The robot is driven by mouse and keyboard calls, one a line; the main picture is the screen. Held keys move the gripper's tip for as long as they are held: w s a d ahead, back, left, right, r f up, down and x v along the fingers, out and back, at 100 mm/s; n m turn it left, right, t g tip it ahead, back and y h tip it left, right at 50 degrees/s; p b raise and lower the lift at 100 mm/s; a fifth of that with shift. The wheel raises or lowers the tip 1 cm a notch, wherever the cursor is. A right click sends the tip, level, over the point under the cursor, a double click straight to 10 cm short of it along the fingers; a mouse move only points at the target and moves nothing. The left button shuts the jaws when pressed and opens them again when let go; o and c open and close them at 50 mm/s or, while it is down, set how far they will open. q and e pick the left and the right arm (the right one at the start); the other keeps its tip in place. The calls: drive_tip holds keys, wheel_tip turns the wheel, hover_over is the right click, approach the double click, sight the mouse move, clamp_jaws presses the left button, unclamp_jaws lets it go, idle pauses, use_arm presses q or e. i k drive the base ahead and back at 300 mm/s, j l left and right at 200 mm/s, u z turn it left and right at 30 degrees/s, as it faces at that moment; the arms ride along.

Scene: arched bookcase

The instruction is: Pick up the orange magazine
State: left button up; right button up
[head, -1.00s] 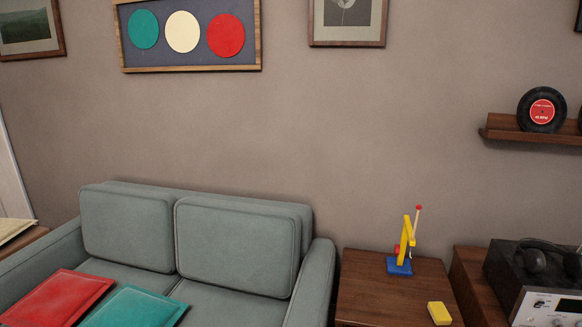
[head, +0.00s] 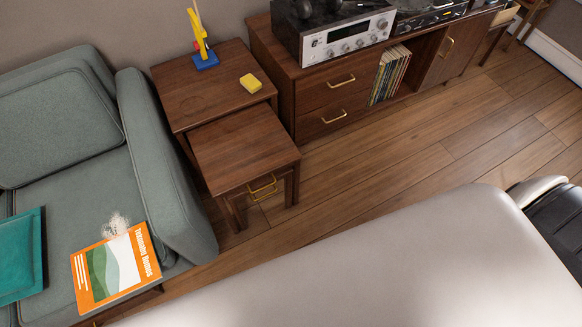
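The orange magazine (head: 142,255) lies flat on the sofa seat near its front edge, close to the right armrest. Its cover is orange with a pale and green picture panel and white lettering. A small fuzzy whitish thing (head: 116,224) sits just behind it, touching or very near its top edge. Neither of my grippers is in view. A large pale part of my own body fills the bottom right of the head view.
The grey-green sofa (head: 165,185) has a teal cushion (head: 18,262) left of the magazine. Nested wooden side tables (head: 245,150) stand right of the sofa, with a yellow block (head: 250,83) on the taller one. A wooden cabinet (head: 312,100) stands beyond. Wood floor (head: 400,165) lies open before it.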

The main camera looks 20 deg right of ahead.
sight(104, 272)
drive_tip(key=z, duration=0.35)
drive_tip(key=u, duration=1.8)
